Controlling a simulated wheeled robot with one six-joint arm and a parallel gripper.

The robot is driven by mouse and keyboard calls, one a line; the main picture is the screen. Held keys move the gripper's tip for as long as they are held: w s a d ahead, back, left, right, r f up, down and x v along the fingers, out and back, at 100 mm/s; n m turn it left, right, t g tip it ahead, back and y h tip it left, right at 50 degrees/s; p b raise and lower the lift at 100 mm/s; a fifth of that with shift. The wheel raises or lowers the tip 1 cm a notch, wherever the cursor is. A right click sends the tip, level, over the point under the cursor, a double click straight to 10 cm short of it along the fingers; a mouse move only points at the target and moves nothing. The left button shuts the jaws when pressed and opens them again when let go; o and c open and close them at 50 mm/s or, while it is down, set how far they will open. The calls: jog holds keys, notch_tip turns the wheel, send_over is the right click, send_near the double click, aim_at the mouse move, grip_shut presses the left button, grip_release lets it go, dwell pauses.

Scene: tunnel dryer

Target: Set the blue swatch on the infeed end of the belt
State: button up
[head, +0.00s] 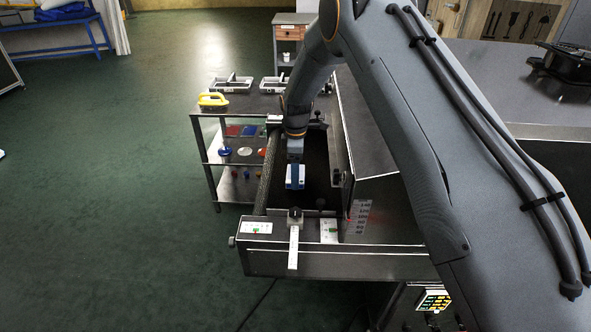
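My gripper (295,177) points down over the dark belt (318,190) inside the metal frame of the dryer. A blue and white shape shows at its tip; at this size I cannot tell whether the blue is part of the gripper or a piece held in it. Its finger opening is not clear. My arm covers part of the dryer.
The shelf rack (209,160) stands left of the belt, with coloured discs and small pegs lower down. A yellow-handled tool (213,99) and grey trays (234,83) sit on top. A white bar (294,245) crosses the front frame.

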jog(key=shift+f, duration=0.15)
jog(key=o, duration=1.1)
jog(key=shift+c, duration=0.2)
notch_tip(320, 180, up, 12)
jog(key=b, duration=0.4)
jog(key=shift+r, duration=0.2)
